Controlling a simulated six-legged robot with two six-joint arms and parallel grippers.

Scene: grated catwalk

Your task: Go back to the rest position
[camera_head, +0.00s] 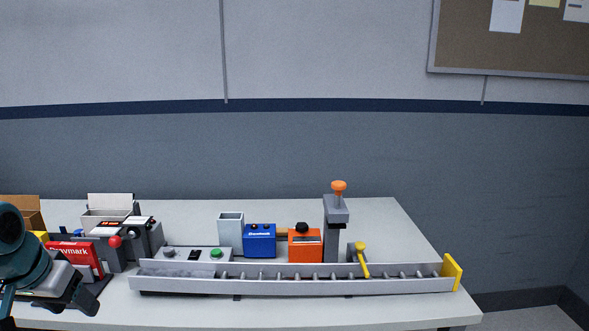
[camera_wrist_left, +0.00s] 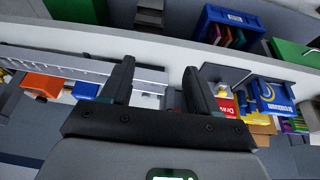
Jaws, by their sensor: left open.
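My left gripper (camera_head: 80,298) is at the lower left of the head view, low over the left end of the table and in front of a red box (camera_head: 72,253). In the left wrist view its two fingers (camera_wrist_left: 158,82) stand apart with nothing held between them. That view is turned, with the white table edge running across behind the fingers. The red box also shows in the wrist view (camera_wrist_left: 222,107), right of the fingers. My right gripper is in neither view.
A grey roller conveyor (camera_head: 300,286) with a yellow end plate (camera_head: 452,272) runs along the table front. Behind it stand a blue box (camera_head: 260,243), an orange box (camera_head: 304,250) and a grey post (camera_head: 335,230). A blue crate (camera_wrist_left: 215,20) lies beyond the table edge.

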